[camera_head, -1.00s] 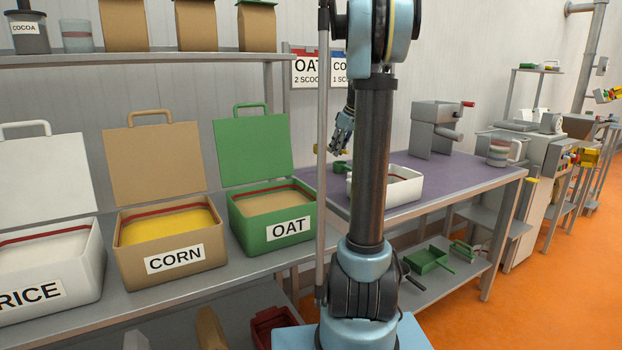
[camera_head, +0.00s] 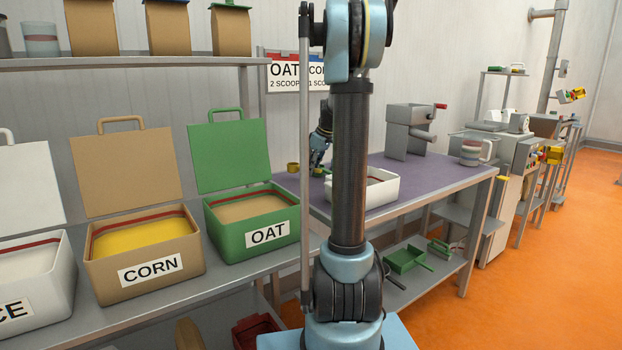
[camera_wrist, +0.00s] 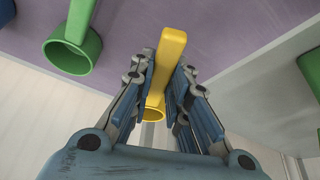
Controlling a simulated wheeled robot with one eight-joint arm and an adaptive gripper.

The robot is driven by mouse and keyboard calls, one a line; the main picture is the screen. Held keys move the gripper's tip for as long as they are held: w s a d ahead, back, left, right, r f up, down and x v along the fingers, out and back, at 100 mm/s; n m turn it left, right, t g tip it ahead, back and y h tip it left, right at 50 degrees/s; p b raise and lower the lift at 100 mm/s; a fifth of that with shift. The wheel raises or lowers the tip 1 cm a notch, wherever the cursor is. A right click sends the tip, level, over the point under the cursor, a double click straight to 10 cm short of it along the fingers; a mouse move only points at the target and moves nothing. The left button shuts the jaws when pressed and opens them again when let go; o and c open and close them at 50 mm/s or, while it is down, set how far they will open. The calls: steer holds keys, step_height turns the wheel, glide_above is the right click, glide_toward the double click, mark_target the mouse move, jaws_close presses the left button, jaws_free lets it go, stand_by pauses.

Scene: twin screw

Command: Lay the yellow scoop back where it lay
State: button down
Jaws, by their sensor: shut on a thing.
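The yellow scoop (camera_wrist: 170,62) is between the fingers of my gripper (camera_wrist: 155,100) in the wrist view. In the head view the yellow cup (camera_head: 293,167) is just left of my gripper (camera_head: 318,162), low over the back left of the purple worktop (camera_head: 425,178). I cannot tell whether the scoop touches the surface. A green scoop (camera_wrist: 72,52) lies beside it in the wrist view, and shows close to my fingertips in the head view (camera_head: 319,171).
A green thing (camera_wrist: 312,72) shows at that view's right edge. The open OAT box (camera_head: 250,225) is to the left. A grey machine (camera_head: 410,130) stands farther back.

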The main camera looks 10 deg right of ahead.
mark_target(311, 184)
steer(key=shift+f, duration=1.8)
steer(key=c, duration=1.5)
jaws_free()
steer(key=shift+f, duration=0.1)
steer(key=shift+c, duration=0.2)
steer(key=v, duration=1.2)
